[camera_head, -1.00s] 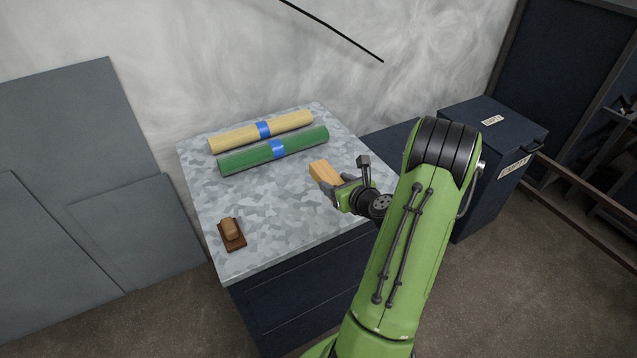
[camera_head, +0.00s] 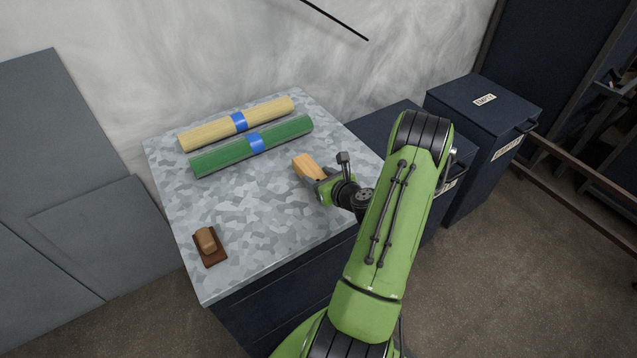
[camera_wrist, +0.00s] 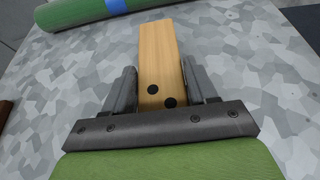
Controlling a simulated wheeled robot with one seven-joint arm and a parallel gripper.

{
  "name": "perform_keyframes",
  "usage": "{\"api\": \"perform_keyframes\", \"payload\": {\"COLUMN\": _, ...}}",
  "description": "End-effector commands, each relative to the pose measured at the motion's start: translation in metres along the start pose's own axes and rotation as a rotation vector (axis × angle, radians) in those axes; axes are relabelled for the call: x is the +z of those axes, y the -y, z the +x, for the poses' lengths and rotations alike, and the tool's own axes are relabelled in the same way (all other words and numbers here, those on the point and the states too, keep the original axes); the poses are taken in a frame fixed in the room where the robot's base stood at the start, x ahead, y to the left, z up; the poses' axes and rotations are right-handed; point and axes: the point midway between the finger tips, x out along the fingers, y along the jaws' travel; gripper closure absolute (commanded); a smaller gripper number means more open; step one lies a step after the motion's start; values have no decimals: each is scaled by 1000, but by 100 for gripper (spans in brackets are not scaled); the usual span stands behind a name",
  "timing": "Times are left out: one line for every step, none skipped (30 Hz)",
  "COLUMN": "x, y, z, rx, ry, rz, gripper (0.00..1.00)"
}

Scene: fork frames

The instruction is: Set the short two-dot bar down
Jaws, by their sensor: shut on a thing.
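The short two-dot bar (camera_wrist: 160,55) is a light wooden block with two black dots on its near end in the wrist view. It also shows in the head view (camera_head: 304,165), over the right part of the mottled grey tabletop (camera_head: 262,212). My gripper (camera_wrist: 160,90) is shut on it, one dark finger on each side. In the head view my gripper (camera_head: 313,176) reaches in from the right. The bar's underside is hidden, so I cannot tell whether it touches the tabletop.
A green roll (camera_head: 290,130) and a yellow roll (camera_head: 205,127), each with a blue band, lie along the back of the table. A small brown block on a dark base (camera_head: 209,246) sits at the front left. The table's middle is clear. Dark cabinets (camera_head: 478,130) stand to the right.

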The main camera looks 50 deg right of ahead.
Motion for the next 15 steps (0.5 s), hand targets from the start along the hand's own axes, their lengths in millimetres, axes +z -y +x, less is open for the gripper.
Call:
{"api": "perform_keyframes", "payload": {"x": -10, "y": 0, "z": 4, "rx": 0, "ry": 0, "rz": 4, "gripper": 77}}
{"api": "perform_keyframes", "payload": {"x": -12, "y": 0, "z": 5, "rx": 0, "ry": 1, "rz": 3, "gripper": 77}}
{"api": "perform_keyframes", "payload": {"x": -11, "y": 0, "z": 5, "rx": -1, "ry": 2, "rz": 1, "gripper": 77}}
{"api": "perform_keyframes", "payload": {"x": -10, "y": 0, "z": 4, "rx": -1, "ry": 3, "rz": 0, "gripper": 77}}
{"api": "perform_keyframes", "payload": {"x": -9, "y": 0, "z": 4, "rx": -1, "ry": 3, "rz": 0, "gripper": 77}}
{"api": "perform_keyframes", "payload": {"x": -9, "y": 0, "z": 4, "rx": -1, "ry": 2, "rz": 0, "gripper": 77}}
{"api": "perform_keyframes", "payload": {"x": -9, "y": 0, "z": 4, "rx": -1, "ry": 2, "rz": 0, "gripper": 77}}
{"api": "perform_keyframes", "payload": {"x": -9, "y": 0, "z": 4, "rx": -1, "ry": 2, "rz": 0, "gripper": 77}}
{"api": "perform_keyframes", "payload": {"x": -10, "y": 0, "z": 4, "rx": -1, "ry": 2, "rz": 0, "gripper": 77}}
{"api": "perform_keyframes", "payload": {"x": -12, "y": 0, "z": 5, "rx": 0, "ry": 2, "rz": 1, "gripper": 77}}
{"api": "perform_keyframes", "payload": {"x": -12, "y": 0, "z": 5, "rx": -1, "ry": 2, "rz": 0, "gripper": 77}}
{"api": "perform_keyframes", "payload": {"x": -12, "y": 0, "z": 5, "rx": -1, "ry": 1, "rz": 0, "gripper": 37}}
{"api": "perform_keyframes", "payload": {"x": -12, "y": 0, "z": 5, "rx": -1, "ry": 1, "rz": 0, "gripper": 32}}
{"api": "perform_keyframes", "payload": {"x": -12, "y": 0, "z": 5, "rx": -1, "ry": 1, "rz": 0, "gripper": 28}}
{"api": "perform_keyframes", "payload": {"x": -12, "y": 0, "z": 5, "rx": -1, "ry": 1, "rz": 0, "gripper": 21}}
